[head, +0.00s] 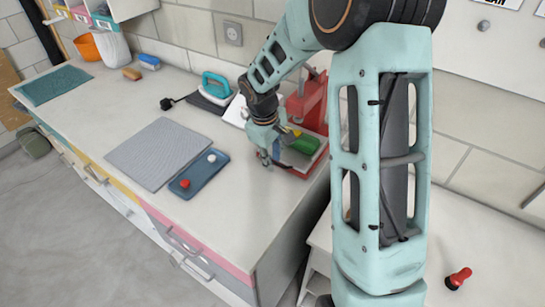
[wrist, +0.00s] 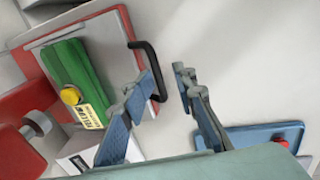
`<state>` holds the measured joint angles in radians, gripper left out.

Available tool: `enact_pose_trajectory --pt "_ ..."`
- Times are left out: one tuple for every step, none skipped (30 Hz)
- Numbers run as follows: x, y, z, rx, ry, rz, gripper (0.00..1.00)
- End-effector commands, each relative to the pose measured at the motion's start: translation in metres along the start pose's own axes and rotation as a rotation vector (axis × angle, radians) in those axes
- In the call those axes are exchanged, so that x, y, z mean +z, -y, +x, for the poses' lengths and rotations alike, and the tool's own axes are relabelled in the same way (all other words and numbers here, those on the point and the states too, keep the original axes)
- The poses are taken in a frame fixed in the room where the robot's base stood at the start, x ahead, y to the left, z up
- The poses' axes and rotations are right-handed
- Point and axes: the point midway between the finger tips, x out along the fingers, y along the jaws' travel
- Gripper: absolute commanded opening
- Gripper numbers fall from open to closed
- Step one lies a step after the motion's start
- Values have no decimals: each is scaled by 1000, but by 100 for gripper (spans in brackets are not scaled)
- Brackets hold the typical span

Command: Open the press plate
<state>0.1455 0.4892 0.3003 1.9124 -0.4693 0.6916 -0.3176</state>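The red press (head: 307,102) stands on the counter by the wall, partly hidden behind my arm. Its flat light plate with a red edge (wrist: 122,22) shows in the wrist view, with a green block (wrist: 72,62) bearing a yellow knob on it. A black bar handle (wrist: 149,62) sticks out from the plate's edge. My gripper (wrist: 162,78) is open, and it also shows low over the counter in front of the press in the head view (head: 266,158). In the wrist view the handle lies near the left fingertip, which overlaps its lower end. I cannot tell whether they touch.
A blue tray (head: 200,178) with a red and a white knob lies left of my gripper, beside a grey mat (head: 158,152). A teal iron (head: 215,87) stands behind. A red-and-black item (head: 458,278) lies on the lower right surface.

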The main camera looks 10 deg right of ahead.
Motion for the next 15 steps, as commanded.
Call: enact_pose_trajectory --pt "0 0 0 0 0 0 25" --pt "0 0 0 1 -1 0 25" --pt "0 0 -1 1 -1 0 25" --pt "0 0 -1 1 -1 0 25" --pt "-1 -1 -2 2 -2 0 25" --pt "-1 -1 -5 2 -2 0 25" --pt "-1 -1 -7 2 -2 0 25" --pt "-1 -1 -11 3 -3 1 25" --pt "-1 -1 -16 4 -4 1 25" --pt "-1 -2 -22 5 -4 1 25" --pt "-1 -2 -27 5 -4 1 25" --pt "-1 -2 -36 5 -5 2 25" --pt "-1 -2 -42 6 -5 2 25" --pt "-1 -2 -49 6 -5 2 25" --pt "-1 -2 -58 6 -5 3 25"
